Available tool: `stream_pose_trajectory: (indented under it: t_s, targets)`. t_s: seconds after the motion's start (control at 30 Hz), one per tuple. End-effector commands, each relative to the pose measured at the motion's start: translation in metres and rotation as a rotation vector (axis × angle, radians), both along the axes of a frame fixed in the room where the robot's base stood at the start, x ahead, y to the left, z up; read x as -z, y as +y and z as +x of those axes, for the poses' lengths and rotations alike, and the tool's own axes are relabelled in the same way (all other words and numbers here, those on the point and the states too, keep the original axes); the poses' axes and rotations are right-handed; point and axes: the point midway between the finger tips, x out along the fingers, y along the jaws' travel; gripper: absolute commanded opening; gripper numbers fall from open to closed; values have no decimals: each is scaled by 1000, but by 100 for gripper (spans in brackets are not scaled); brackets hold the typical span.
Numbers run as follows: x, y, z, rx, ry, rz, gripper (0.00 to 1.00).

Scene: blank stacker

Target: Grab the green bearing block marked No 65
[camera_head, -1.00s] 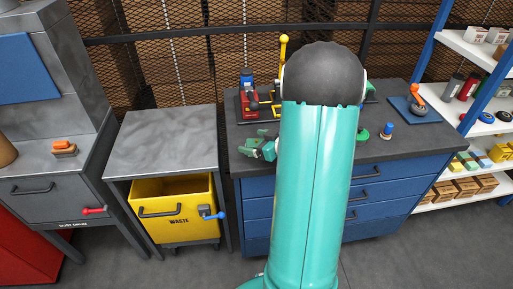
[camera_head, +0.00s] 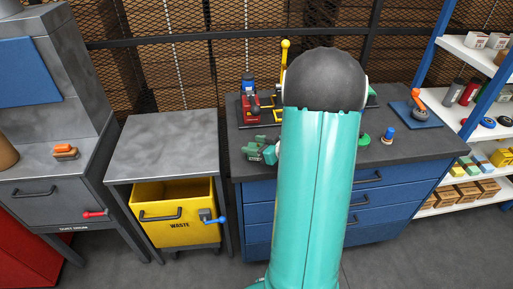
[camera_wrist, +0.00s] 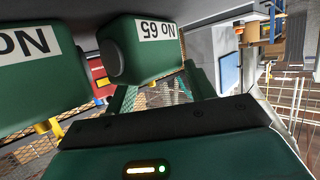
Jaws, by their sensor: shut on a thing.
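A green block with a white label reading "No 65" (camera_wrist: 145,50) fills the upper middle of the wrist view, very close to my gripper. A second green shape with a cut-off "No" label (camera_wrist: 40,75) is at its left edge; I cannot tell whether it is part of the same piece. In the head view, a small green block (camera_head: 255,146) is at the left front of the dark bench top. My gripper (camera_head: 270,154), teal, is against its right side and shut on it. My arm hides most of the gripper, and the contact is only partly visible.
The dark bench (camera_head: 410,145) with blue drawers carries a red tool (camera_head: 251,106), a green round part (camera_head: 364,138) and a small blue part (camera_head: 388,134). A clear grey table (camera_head: 165,145) stands left, above a yellow waste bin (camera_head: 175,212). Shelves (camera_head: 470,50) stand right.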

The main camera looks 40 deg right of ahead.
Motion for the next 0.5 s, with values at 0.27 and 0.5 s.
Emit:
stream_pose_trajectory:
  t_s: [0.27,0.5]
  targets:
    - [-14,-2,-5,11,17,6,0]
    - [-54,12,-23,8,10,0,0]
